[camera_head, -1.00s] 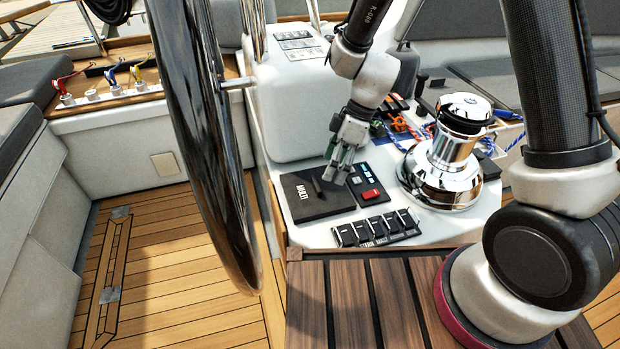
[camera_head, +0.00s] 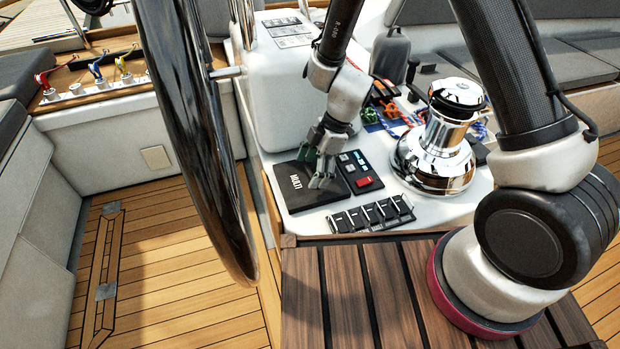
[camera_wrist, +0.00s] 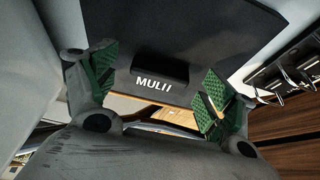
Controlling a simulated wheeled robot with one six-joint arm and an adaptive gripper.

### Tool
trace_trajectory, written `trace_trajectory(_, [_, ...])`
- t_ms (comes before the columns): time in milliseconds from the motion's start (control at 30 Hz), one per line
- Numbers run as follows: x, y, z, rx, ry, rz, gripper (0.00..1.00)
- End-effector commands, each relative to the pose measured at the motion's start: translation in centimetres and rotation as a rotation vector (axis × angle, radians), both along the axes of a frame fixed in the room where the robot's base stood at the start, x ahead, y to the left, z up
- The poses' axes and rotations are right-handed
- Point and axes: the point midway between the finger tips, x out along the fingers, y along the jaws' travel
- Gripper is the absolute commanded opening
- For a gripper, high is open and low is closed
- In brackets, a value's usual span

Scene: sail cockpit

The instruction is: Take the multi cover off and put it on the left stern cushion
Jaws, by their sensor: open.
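The multi cover (camera_head: 291,192) is a flat black square panel lettered "MULTI", lying on the white helm console. It also shows in the wrist view (camera_wrist: 205,35), with a raised black grip (camera_wrist: 160,68) beside the lettering. My gripper (camera_head: 320,181) is over the right part of the cover, pointing down. In the wrist view its green-padded fingers (camera_wrist: 158,88) are open, one on each side of the grip, with nothing held. Whether they touch the cover is unclear. A dark grey cushion (camera_head: 18,75) lies at the far left; I cannot tell whether it is the left stern cushion.
A black steering wheel (camera_head: 195,130) stands left of the console. A chrome winch (camera_head: 437,150), a panel with a red switch (camera_head: 367,182) and a switch row (camera_head: 372,214) surround the cover. Coloured ropes (camera_head: 398,112) lie behind. Grey cushions (camera_head: 570,58) line the right bench.

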Motion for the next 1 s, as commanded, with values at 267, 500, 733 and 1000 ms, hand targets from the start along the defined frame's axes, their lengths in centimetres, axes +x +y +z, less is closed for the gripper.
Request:
trace_trajectory(267, [-0.04, 0.16, -0.41, 0.0, -0.001, 0.0, 0.84])
trace_trajectory(500, [-0.06, 0.16, -0.41, -0.001, 0.0, 0.0, 0.4])
trace_trajectory(733, [-0.13, 0.11, -0.49, -0.001, 0.001, 0.001, 0.34])
trace_trajectory(1000, [-0.27, 0.06, -0.55, -0.003, 0.004, 0.001, 0.34])
